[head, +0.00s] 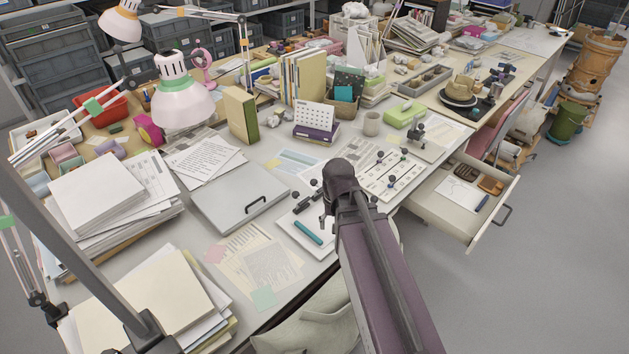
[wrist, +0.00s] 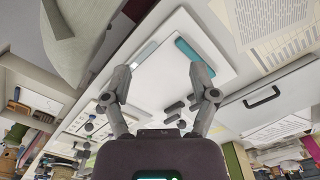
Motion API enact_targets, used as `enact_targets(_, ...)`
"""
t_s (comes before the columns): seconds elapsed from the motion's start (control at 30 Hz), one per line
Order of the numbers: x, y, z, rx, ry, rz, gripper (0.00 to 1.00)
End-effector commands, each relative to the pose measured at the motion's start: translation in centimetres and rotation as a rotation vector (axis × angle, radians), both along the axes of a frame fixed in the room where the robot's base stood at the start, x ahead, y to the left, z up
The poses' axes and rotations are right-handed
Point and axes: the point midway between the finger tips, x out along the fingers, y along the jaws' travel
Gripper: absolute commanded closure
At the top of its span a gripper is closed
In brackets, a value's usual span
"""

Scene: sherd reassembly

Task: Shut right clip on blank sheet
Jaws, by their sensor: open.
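A white blank sheet on a pale board (wrist: 160,78) lies at the table's front edge, below my gripper. It also shows in the head view (head: 288,222), partly hidden by my arm. Small dark clip-like pieces (wrist: 175,107) sit along the sheet's edge between my fingers, close to the right finger in the wrist view. I cannot tell which is the right clip or whether it is shut. My gripper (wrist: 161,70) is open, with nothing held between its fingers. In the head view my arm hides much of that area.
A white board with dark knobs (head: 392,175) lies to the right, beside an open drawer (head: 470,215).

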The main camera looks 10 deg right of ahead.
Motion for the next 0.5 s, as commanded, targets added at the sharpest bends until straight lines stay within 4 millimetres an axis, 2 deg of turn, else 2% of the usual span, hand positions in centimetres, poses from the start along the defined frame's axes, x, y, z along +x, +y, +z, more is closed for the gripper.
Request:
enact_targets(0.03,1.2,0.0,0.2,0.002,0.003,-0.043,0.24)
enact_targets(0.5,9.5,-0.2,1.1,0.012,0.043,-0.620,0.24)
